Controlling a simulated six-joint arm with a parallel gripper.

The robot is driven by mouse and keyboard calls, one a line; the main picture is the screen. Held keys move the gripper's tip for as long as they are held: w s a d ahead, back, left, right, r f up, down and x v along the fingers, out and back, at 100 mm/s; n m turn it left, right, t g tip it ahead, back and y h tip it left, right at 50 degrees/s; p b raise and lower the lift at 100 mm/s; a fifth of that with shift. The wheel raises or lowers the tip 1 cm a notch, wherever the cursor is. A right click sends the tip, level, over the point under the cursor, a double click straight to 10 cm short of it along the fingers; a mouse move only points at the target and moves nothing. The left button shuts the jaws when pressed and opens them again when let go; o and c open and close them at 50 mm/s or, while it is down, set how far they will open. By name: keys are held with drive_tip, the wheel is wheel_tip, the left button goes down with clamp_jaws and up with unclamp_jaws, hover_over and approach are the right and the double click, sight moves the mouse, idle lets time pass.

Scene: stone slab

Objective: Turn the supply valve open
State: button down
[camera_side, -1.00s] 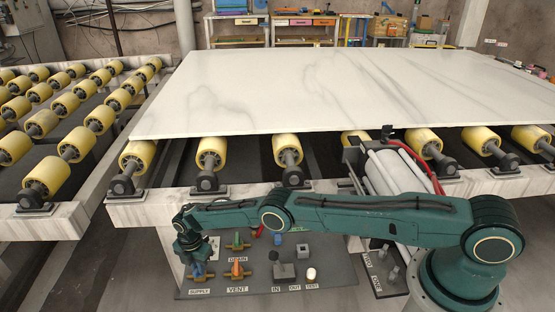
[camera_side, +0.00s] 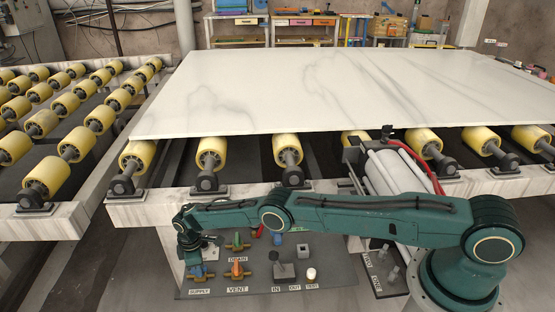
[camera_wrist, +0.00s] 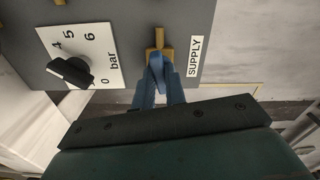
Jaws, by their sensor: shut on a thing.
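The supply valve (camera_side: 199,277) has a brass body and a blue handle, and sits at the front left corner of the dark panel in the side view. In the wrist view its brass body (camera_wrist: 166,52) and blue handle (camera_wrist: 156,63) are beside the SUPPLY label (camera_wrist: 194,57). My gripper (camera_side: 194,264) is over this valve, pointing down. In the wrist view my gripper's blue fingers (camera_wrist: 158,88) are shut on the blue handle, one on each side. The fingers hide the handle's lower part there.
A white pressure dial (camera_wrist: 92,50) marked in bar, with a black knob, is close to the valve. The orange vent valve (camera_side: 237,271) and green drain valve (camera_side: 238,242) are to the right. A marble slab (camera_side: 330,90) lies on yellow rollers behind.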

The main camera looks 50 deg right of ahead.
drive_tip(key=shift+m, duration=1.2)
drive_tip(key=c, duration=1.4)
unclamp_jaws()
drive_tip(key=shift+c, duration=0.2)
drive_tip(key=shift+r, duration=0.3)
wheel_tip(320, 180, up, 13)
drive_tip(key=shift+r, duration=0.15)
